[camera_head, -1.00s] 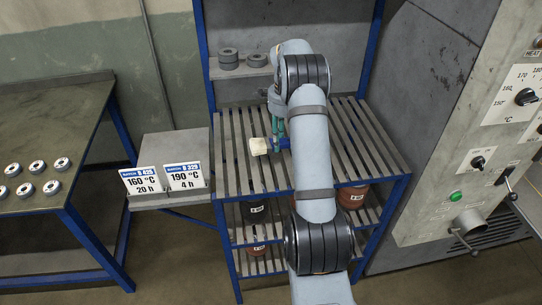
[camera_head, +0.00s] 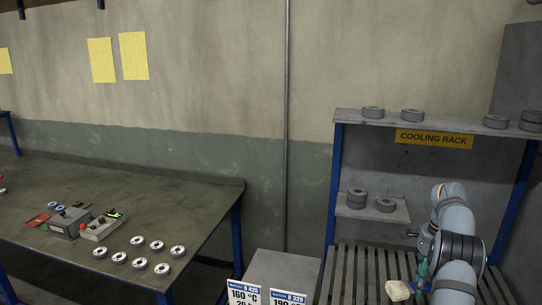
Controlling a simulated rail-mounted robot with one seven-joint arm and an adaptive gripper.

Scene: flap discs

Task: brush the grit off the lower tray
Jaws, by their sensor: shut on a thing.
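My gripper (camera_head: 421,281), with teal-green parts, is at the lower right, low over the slatted rack top (camera_head: 350,275). It is shut on what looks like a brush, whose pale cream head (camera_head: 398,290) sticks out to the left. The rest of the brush is mostly hidden by the fingers and too small to make out. I cannot tell whether the brush touches the slats. No lower tray and no grit can be made out in this view.
The cooling rack has an upper shelf (camera_head: 395,120) and a small shelf (camera_head: 372,212), both carrying grey discs. A table (camera_head: 120,205) at left holds several discs, a red card and control boxes.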

